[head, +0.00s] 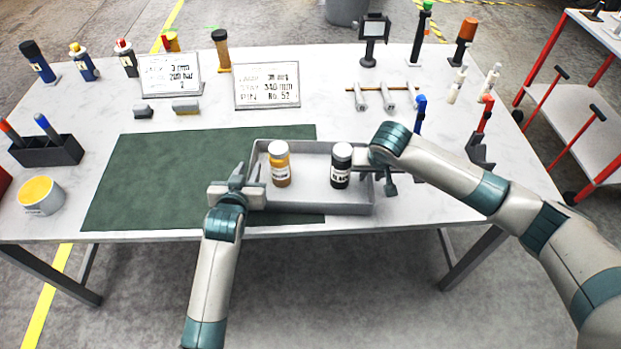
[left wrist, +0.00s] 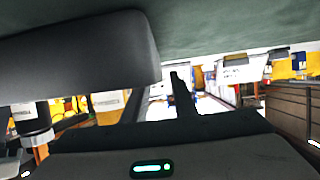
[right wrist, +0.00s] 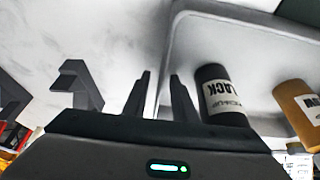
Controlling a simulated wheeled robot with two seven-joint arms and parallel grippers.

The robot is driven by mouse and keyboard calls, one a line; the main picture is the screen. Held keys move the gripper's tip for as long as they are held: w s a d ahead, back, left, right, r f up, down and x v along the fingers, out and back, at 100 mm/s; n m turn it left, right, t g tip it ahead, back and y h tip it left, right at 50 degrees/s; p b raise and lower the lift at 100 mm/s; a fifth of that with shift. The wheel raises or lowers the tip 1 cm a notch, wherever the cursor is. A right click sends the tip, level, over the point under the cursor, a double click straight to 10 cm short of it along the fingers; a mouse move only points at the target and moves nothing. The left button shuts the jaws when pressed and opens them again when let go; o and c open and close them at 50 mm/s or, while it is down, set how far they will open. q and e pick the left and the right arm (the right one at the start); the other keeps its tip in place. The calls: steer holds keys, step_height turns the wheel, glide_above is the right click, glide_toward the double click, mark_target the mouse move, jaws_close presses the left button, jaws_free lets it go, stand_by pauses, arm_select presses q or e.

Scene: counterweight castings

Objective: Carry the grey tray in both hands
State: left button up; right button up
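The grey tray (head: 300,205) lies over the right part of the green mat. A yellow-brown bottle with a white cap (head: 280,168) and a black bottle with a white cap (head: 341,172) stand upright in it. My left gripper (head: 245,182) is shut on the tray's left wall; in the left wrist view the dark tray (left wrist: 80,55) hides one finger. My right gripper (head: 374,172) is at the right wall; in the right wrist view its fingers (right wrist: 160,90) stand close together with the wall between them. Whether the tray touches the table is unclear.
The green mat (head: 150,180) is clear left of the tray. A pen holder (head: 47,152) and yellow-topped tub (head: 40,195) stand at the left edge. Two sign plates (head: 267,87) stand behind; a rack with grey pieces (head: 385,98) and a red-topped tool (head: 482,130) are at right.

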arm_select(q)
jaws_close()
arm_select(e)
jaws_close()
arm_select(q)
steer(key=shift+r, duration=0.1)
arm_select(e)
steer(key=shift+r, duration=0.15)
stand_by(0.8)
